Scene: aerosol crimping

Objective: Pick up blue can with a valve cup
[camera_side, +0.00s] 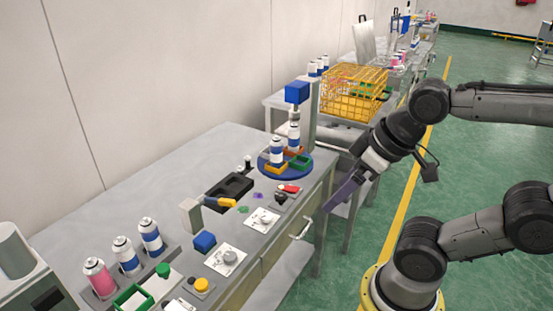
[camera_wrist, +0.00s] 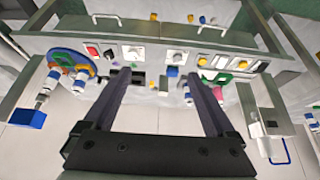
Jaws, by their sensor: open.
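Two blue-and-white cans stand upright in a holder at the front left of the bench in the side view, one in the middle (camera_side: 126,257) and one at its right end (camera_side: 150,236). Two more blue-banded cans stand on the round blue turntable (camera_side: 262,166), one at the front (camera_side: 277,152) and one under the blue press head (camera_side: 297,92). Valve cups on the cans are too small to make out. My gripper (camera_wrist: 157,82) is open and empty in the wrist view, its fingers apart above the bench. In the side view it hangs beyond the bench's right edge, away from all cans.
A pink can (camera_side: 98,278) stands at the holder's left end. A yellow wire basket (camera_side: 353,92) stands behind.

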